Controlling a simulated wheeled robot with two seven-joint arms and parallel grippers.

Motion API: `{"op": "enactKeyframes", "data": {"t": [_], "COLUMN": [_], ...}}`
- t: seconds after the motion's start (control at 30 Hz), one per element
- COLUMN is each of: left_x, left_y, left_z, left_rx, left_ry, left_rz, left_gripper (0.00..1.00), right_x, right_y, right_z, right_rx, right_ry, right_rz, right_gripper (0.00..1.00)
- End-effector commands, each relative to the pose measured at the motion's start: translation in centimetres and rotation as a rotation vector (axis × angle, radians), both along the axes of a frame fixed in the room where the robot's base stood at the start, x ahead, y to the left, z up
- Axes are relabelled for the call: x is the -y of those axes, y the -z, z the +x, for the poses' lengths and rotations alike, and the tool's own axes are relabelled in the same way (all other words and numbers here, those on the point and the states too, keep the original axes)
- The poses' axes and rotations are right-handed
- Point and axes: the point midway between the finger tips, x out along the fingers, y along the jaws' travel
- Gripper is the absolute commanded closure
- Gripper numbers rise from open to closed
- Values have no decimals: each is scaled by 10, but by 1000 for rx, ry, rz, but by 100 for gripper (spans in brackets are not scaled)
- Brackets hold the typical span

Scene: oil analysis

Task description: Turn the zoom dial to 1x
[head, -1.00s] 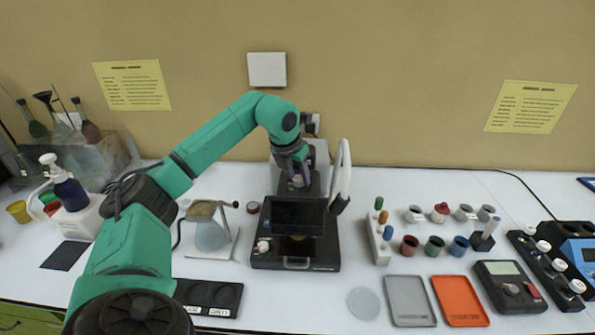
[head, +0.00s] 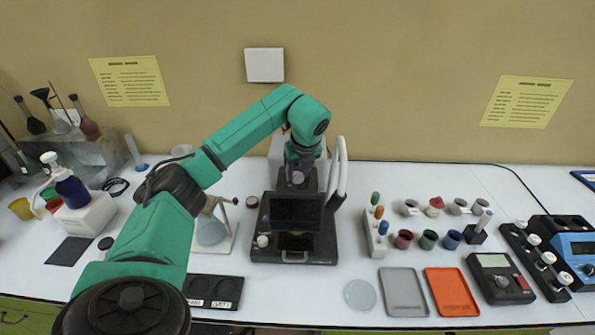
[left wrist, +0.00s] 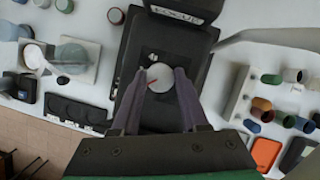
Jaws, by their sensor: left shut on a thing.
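The instrument (head: 294,252) is a black device with a dark screen (head: 296,212) and a white curved part on its right side. The zoom dial (left wrist: 160,78) is a round light-grey knob with a red pointer line toward its lower left in the left wrist view. A FOCUS label (left wrist: 178,14) shows above it. My left gripper (left wrist: 160,74) is shut on the dial, one purple finger on each side. In the head view the left gripper (head: 297,176) is just behind the screen, and the dial is hidden there. Scale marks around the dial are too small to read. My right gripper is not in view.
A rack of small vials (head: 376,232) and several coloured cups (head: 428,239) stand right of the instrument. A grey tray (head: 404,292) and an orange tray (head: 451,291) lie in front. A flask on a stand (head: 212,230) is at the left, near my left arm.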

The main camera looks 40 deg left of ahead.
Motion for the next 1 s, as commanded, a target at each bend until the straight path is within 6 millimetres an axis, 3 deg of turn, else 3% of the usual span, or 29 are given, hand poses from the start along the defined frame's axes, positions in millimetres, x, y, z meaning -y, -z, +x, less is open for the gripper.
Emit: {"op": "enactKeyframes", "data": {"t": [0.63, 0.67, 0.7, 0.73, 1.0], "left_x": [0, 0, 0, 0, 0], "left_y": [1, 1, 1, 1, 0], "left_z": [0, 0, 0, 0, 0], "left_rx": [-2, -2, -2, -2, -1], "left_ry": [-58, -58, -58, -58, -58], "left_rz": [0, 0, 0, 0, 0], "left_gripper": [100, 48, 33, 26, 26], "right_x": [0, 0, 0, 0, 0], "right_y": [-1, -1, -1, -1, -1], "right_z": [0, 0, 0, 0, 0], "right_rx": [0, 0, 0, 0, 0], "right_ry": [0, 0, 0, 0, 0], "right_rz": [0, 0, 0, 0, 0], "right_gripper": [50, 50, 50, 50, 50]}}
